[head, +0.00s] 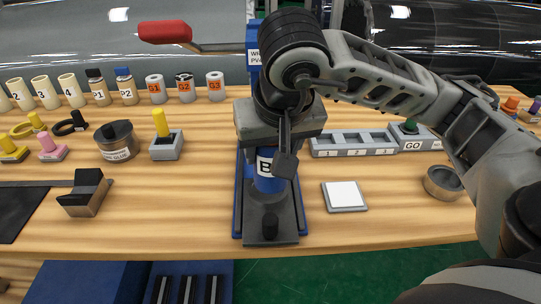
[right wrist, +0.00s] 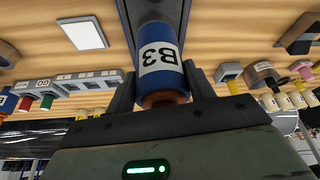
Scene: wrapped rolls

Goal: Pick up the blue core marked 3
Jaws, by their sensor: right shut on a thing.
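The blue core marked B3 (head: 267,180) is upright at the middle of the table, over the blue-framed stand (head: 236,215). My right gripper (head: 276,158) comes down on it from above and hides its upper part and part of its label. In the right wrist view the core (right wrist: 160,52) shows its whole B3 label and a brown end close to the palm. The fingers (right wrist: 162,88) are shut on it, one on each side. I cannot tell whether its lower end touches the stand. My left gripper is not in view.
A red lever (head: 165,32) reaches out left from behind my right arm. A white square pad (head: 344,195) and a grey slotted tray (head: 352,143) lie to the right. A row of cores (head: 185,87) stands at the back left. A dark block (head: 86,193) sits front left.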

